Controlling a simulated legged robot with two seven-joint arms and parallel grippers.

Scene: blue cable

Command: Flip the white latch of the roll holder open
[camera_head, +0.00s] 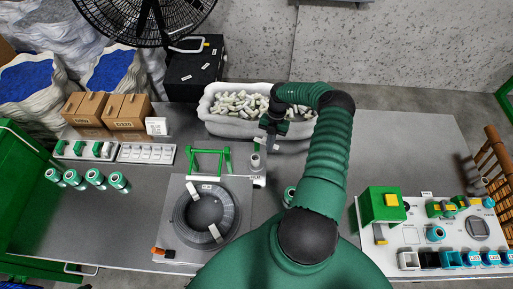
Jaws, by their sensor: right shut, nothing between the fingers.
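The roll holder has a grey base plate (177,200) and carries a dark cable coil (183,215) lying flat. My right gripper (265,147) is shut and empty, beyond and to the right of the coil, near the front of the white bin. It is apart from the coil. My left gripper is not in view.
A white bin (225,127) of pale spools stands behind my right gripper. A green frame (208,152) stands behind the coil. An orange-tipped tool (162,252) lies at front left. A panel with a green box (384,204) is at right. The table's back right is clear.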

